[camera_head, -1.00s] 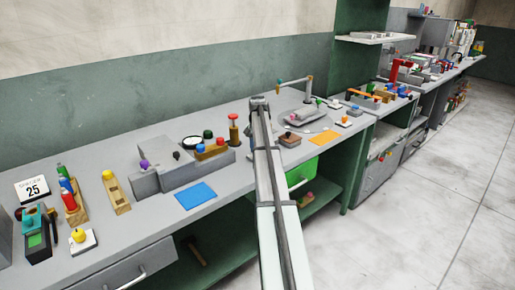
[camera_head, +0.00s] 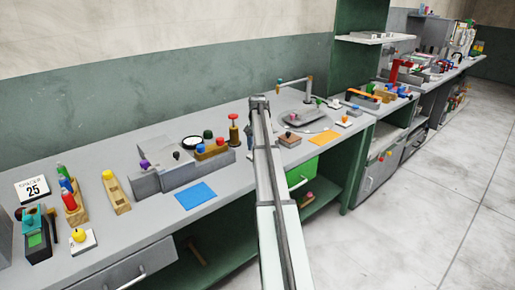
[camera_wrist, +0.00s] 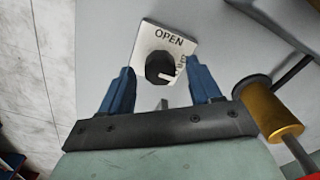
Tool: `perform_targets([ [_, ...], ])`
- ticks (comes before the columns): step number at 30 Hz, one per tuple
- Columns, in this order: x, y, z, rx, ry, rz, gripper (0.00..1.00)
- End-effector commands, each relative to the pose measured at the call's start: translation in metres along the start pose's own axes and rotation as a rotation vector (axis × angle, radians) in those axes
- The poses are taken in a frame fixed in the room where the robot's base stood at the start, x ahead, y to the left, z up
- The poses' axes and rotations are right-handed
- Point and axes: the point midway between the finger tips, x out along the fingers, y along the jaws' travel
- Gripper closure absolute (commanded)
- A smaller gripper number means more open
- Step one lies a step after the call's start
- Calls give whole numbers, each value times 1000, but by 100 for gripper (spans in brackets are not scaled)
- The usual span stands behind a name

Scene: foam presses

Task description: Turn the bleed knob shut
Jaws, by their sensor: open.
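The bleed knob (camera_wrist: 160,67) is a black round knob with a white pointer mark, on a white plate (camera_wrist: 148,40) in the wrist view. The plate reads OPEN at its top, with a second, smaller label at its right. The pointer faces right and slightly down in this view, towards the side of the smaller label. My gripper (camera_wrist: 161,74) is open, its two blue fingers on either side of the knob in the picture. I cannot tell whether they touch it. In the head view my arm hides the knob and my gripper.
In the wrist view a brass cylinder (camera_wrist: 272,112) with a dark disc stands close to the right finger. In the head view the grey bench (camera_head: 130,222) holds a blue mat (camera_head: 196,195), a grey block unit (camera_head: 180,172) left of my arm and an orange mat (camera_head: 324,138) right of it.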

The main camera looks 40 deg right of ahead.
Motion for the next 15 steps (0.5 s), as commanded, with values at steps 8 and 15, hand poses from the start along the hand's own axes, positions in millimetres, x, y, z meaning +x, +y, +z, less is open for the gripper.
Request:
perform_targets([
  [8,-48,0,-1,0,1,-1,37],
  [15,-93,0,-1,0,2,-1,37],
])
